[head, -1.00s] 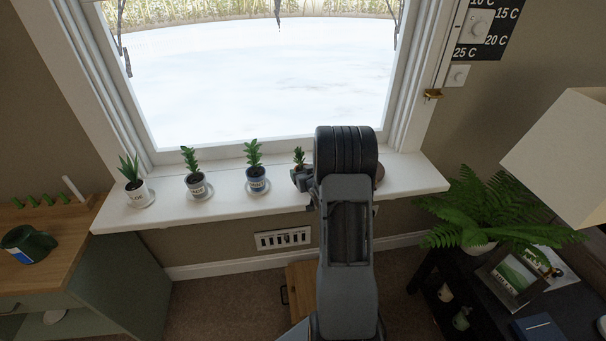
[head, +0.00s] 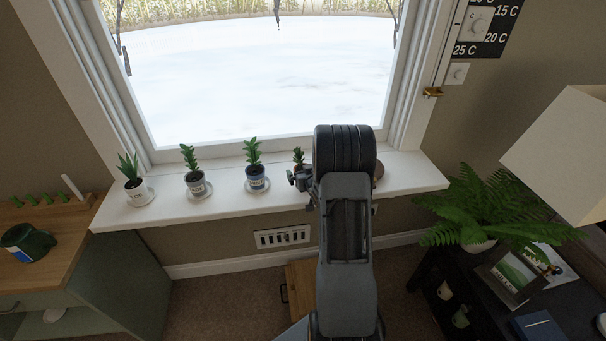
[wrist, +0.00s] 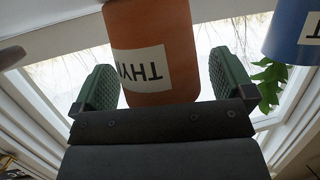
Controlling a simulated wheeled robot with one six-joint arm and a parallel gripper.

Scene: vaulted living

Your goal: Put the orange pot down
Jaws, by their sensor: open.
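The orange pot (wrist: 152,45) fills the upper middle of the wrist view, with a white label whose letters appear upside down. My gripper (wrist: 164,84) is open, with one green finger on each side of the pot and gaps between them and it. In the head view the orange pot (head: 297,168) shows only as a sliver under its green plant, at the window sill (head: 225,206). My arm hides the rest of it, so its base cannot be seen.
A large fern (head: 480,205) and a lampshade (head: 565,150) are to the right.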

